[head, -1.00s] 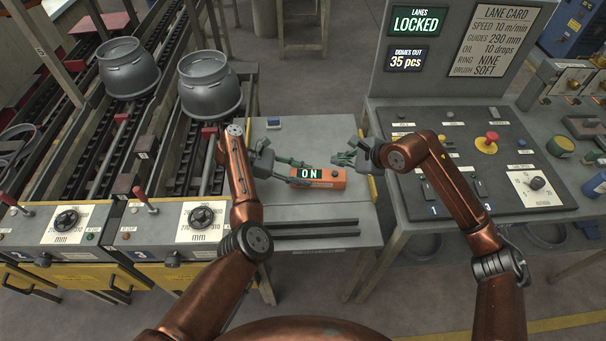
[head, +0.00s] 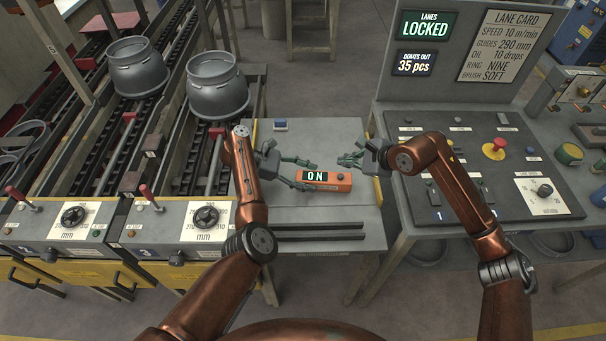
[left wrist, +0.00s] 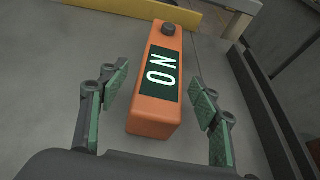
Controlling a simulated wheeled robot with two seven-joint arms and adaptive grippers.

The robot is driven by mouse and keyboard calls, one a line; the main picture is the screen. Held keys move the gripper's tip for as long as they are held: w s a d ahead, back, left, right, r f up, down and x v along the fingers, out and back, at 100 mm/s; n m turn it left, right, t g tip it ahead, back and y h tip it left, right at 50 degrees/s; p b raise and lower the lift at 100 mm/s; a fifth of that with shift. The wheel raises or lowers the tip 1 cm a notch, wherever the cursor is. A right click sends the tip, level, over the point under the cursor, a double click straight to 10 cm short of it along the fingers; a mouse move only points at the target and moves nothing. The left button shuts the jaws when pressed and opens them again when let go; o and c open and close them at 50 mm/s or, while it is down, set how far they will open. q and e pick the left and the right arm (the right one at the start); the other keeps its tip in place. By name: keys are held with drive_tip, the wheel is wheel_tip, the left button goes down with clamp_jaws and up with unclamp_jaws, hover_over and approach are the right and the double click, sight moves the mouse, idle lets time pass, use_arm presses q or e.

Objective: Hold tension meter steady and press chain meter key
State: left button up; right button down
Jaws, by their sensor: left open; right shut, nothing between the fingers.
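The orange tension meter (head: 327,187) lies on the grey table, its display reading "ON" and a dark round key (head: 340,177) at its right end. It also shows in the left wrist view (left wrist: 150,118), with the key at the far end (left wrist: 168,29). My left gripper (head: 303,173) is open at the meter's left end. In the left wrist view its green-padded fingers (left wrist: 167,110) stand on both sides of the meter's near end, with gaps visible. My right gripper (head: 341,162) is shut and empty, behind and close to the key; it appears not to touch it.
A small blue-topped block (head: 280,125) sits at the table's back. Dark bars lie along the table's front. A control panel (head: 450,200) with a red button stands right; lanes with grey pots (head: 217,90) stand left. A sign reads "LANES LOCKED".

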use_arm(q)
drive_tip(key=v, duration=1)
drive_tip(key=shift+w+a, duration=0.1)
drive_tip(key=shift+a, duration=0.2)
drive_tip(key=shift+a+r, duration=0.35)
drive_tip(key=shift+a, duration=0.25)
